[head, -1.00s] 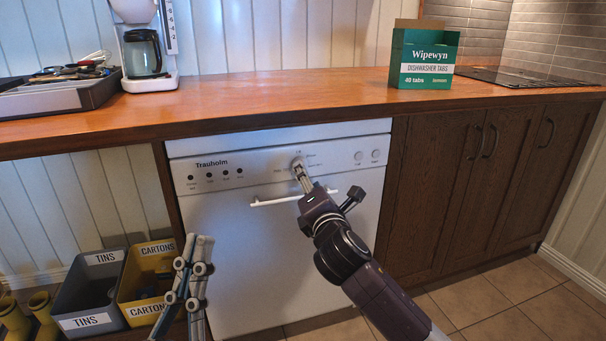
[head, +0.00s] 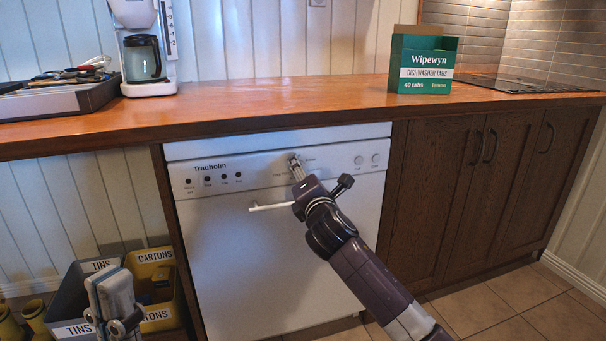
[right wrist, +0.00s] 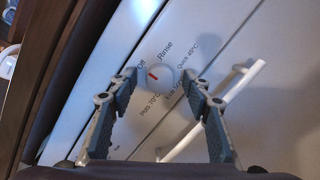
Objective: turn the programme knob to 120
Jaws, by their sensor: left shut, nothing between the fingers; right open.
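The programme knob (right wrist: 155,77) is a round pale dial with a red mark on the white dishwasher panel (head: 260,174). In the right wrist view, the labels Off, Rinse, Quick 45°C and Pots 70°C stand around it; one more is hard to read. I see no label reading 120. The red mark appears to lie toward Off. My right gripper (right wrist: 159,104) is open, its fingers on either side of the knob; whether they touch it I cannot tell. In the head view its fingers hide much of the knob. My left gripper (head: 113,298) is shut and empty, at lower left.
The wooden worktop (head: 270,100) overhangs above, bearing a green tablet box (head: 425,65), a coffee machine (head: 133,25) and a utensil tray (head: 55,101). The tins bin (head: 70,300) and cartons bin (head: 152,257) stand behind the left gripper.

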